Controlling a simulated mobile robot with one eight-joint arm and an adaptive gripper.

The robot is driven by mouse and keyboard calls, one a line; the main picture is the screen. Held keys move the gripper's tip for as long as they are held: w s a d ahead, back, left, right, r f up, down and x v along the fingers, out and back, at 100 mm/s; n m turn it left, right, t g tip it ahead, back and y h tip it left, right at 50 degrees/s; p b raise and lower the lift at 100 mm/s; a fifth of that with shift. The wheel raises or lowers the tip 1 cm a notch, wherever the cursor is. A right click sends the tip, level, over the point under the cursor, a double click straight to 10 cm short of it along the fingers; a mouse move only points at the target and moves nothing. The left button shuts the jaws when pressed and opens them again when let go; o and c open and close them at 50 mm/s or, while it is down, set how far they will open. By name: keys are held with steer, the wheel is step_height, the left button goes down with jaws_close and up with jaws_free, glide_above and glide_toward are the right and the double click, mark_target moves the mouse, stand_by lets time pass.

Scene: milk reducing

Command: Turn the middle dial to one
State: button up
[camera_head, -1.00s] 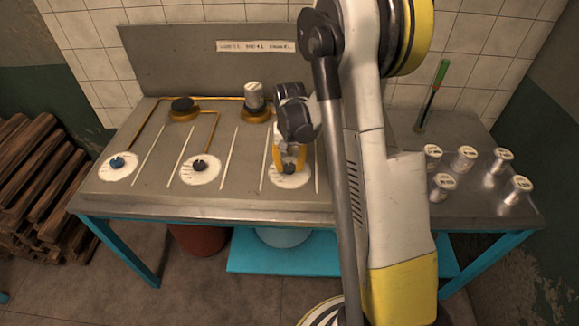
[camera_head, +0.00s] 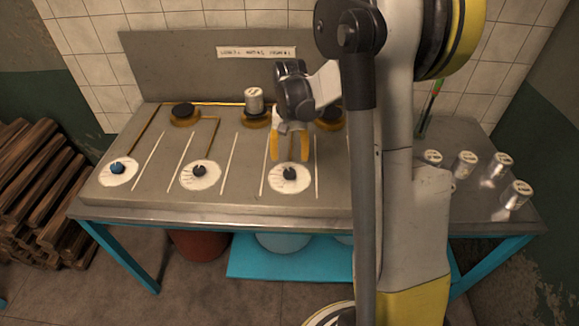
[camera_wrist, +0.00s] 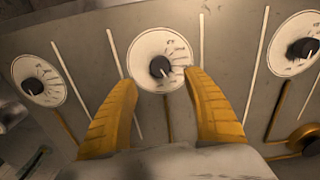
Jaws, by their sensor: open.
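The dial below my gripper has a dark knob on a round white scale plate (camera_head: 290,187). It also shows at the top middle of the wrist view, its knob (camera_wrist: 160,67) bearing a light pointer mark slanting to the lower right. The scale writing is too small to read. My gripper (camera_head: 288,158) is open, with its two yellow fingers apart and empty. They sit just behind and above the knob, apart from it. In the wrist view, the fingertips (camera_wrist: 160,78) lie either side of the knob's lower edge.
Burners (camera_head: 185,112) stand behind, one bearing a metal can (camera_head: 254,100). Several cans (camera_head: 502,163) stand at the right.

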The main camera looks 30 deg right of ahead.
mark_target(290, 172)
steer(key=shift+r, duration=2.35)
